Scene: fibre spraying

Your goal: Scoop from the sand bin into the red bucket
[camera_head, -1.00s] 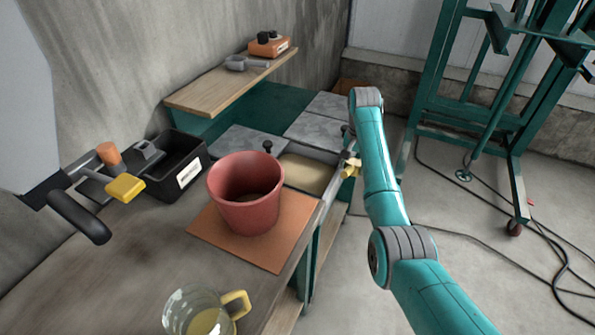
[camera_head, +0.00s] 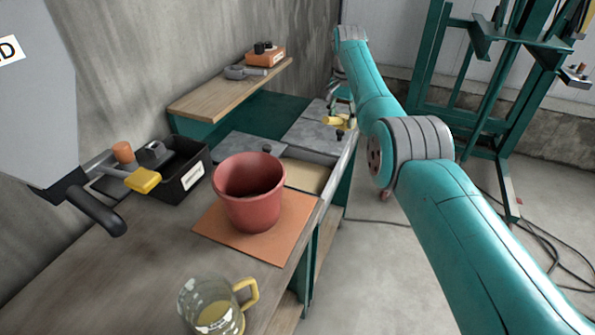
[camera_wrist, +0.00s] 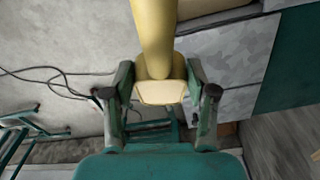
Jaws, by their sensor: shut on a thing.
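The red bucket (camera_head: 252,205) stands upright on an orange-brown mat (camera_head: 220,235) on the near worktop. The open sand bin (camera_head: 304,176), with pale sand in it, lies just behind and right of the bucket. My gripper (camera_head: 342,97) is above the grey lids beyond the bin, partly hidden by my arm. It is shut on a yellow scoop (camera_head: 337,122). In the wrist view the scoop's yellow handle (camera_wrist: 154,40) runs up between my fingers (camera_wrist: 157,100). The scoop's far end is out of that view, and I cannot tell whether it holds sand.
Grey lids (camera_head: 315,130) cover bins beside the sand. A wooden shelf (camera_head: 225,95) with an orange box (camera_head: 265,57) is behind. A black box (camera_head: 185,175) stands left of the bucket, a clear jug (camera_head: 212,305) in front. A green stand (camera_head: 470,110) is at the right.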

